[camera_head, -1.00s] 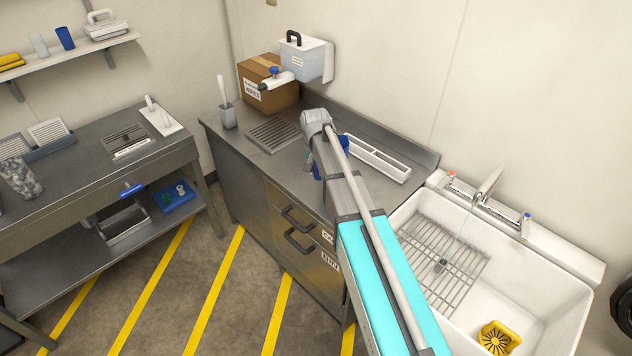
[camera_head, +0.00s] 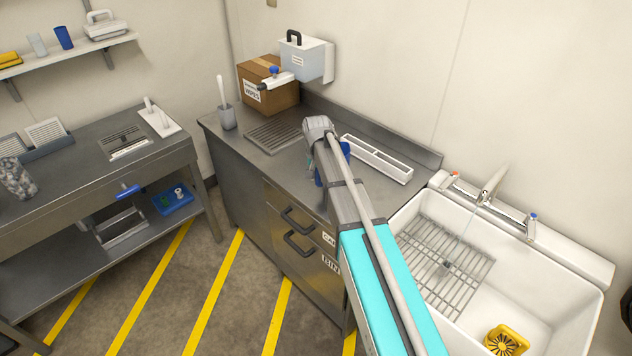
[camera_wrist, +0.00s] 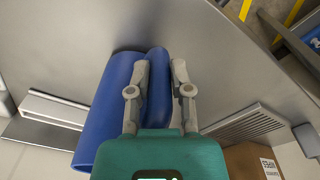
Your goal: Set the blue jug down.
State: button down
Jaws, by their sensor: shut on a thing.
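The blue jug (camera_wrist: 108,112) fills the middle left of the wrist view, over the grey steel counter (camera_wrist: 70,50). My gripper (camera_wrist: 162,70) is shut on its handle (camera_wrist: 158,90), one finger on each side. In the head view the jug (camera_head: 346,149) is mostly hidden behind my arm, with only blue patches showing on either side. The steel counter (camera_head: 240,160) is beneath it. I cannot tell whether the jug's base touches the counter.
A white divided tray (camera_head: 378,160) lies along the counter's back, near the jug. A ribbed drain panel (camera_head: 272,137), a grey cup (camera_head: 227,117) and a cardboard box (camera_head: 268,90) are to the left. The white sink (camera_head: 540,285) is to the right.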

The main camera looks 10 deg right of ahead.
jog(key=shift+f, duration=0.3)
jog(key=c, duration=0.5)
grip_release()
jog(key=shift+c, duration=0.2)
jog(key=shift+r, duration=0.15)
jog(key=r+p, duration=1.2)
jog(key=shift+s+a, duration=0.15)
jog(key=shift+s, duration=0.1)
jog(key=shift+s, duration=0.1)
dwell(0.6)
jog(key=s+d+n, duration=0.2)
jog(key=s, duration=0.9)
jog(key=s+d+n, duration=0.1)
jog(key=s+d, duration=0.1)
jog(key=s, duration=1)
jog(key=shift+s+d+n+g, duration=0.2)
jog(key=shift+d+n+g, duration=0.1)
jog(key=shift+d+n, duration=0.1)
